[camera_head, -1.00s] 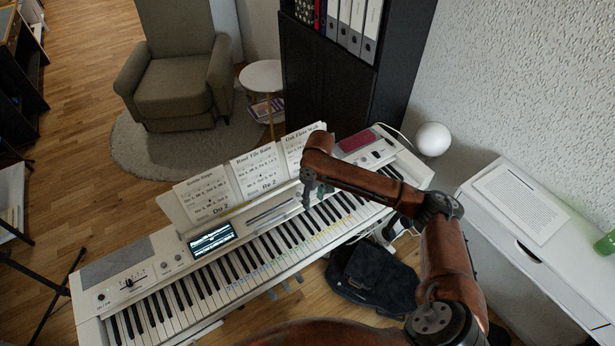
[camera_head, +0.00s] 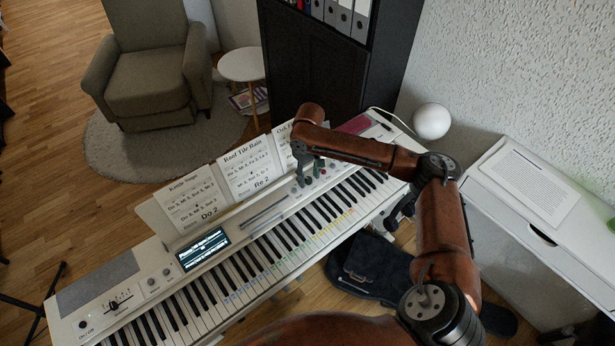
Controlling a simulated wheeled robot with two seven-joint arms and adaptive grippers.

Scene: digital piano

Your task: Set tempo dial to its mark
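The white digital piano (camera_head: 262,217) runs diagonally across the view. A round knob on a marked scale (camera_head: 115,304) is on its left panel, with two small knobs (camera_head: 159,278) beside the lit screen (camera_head: 202,248). I cannot read which control is the tempo dial. My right gripper (camera_head: 309,179) points down over the control strip right of the screen. Its two dark fingers look apart, with nothing seen between them. Small controls (camera_head: 323,171) show close beside it; the panel beneath is partly hidden, and I cannot tell if it touches. My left gripper is out of view.
Three song sheets (camera_head: 247,172) stand behind the keys, close to my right gripper. A round white lamp (camera_head: 432,121) is beyond the piano's right end. A white desk (camera_head: 491,177) stands at right. A dark bag (camera_head: 372,268) lies on the floor below.

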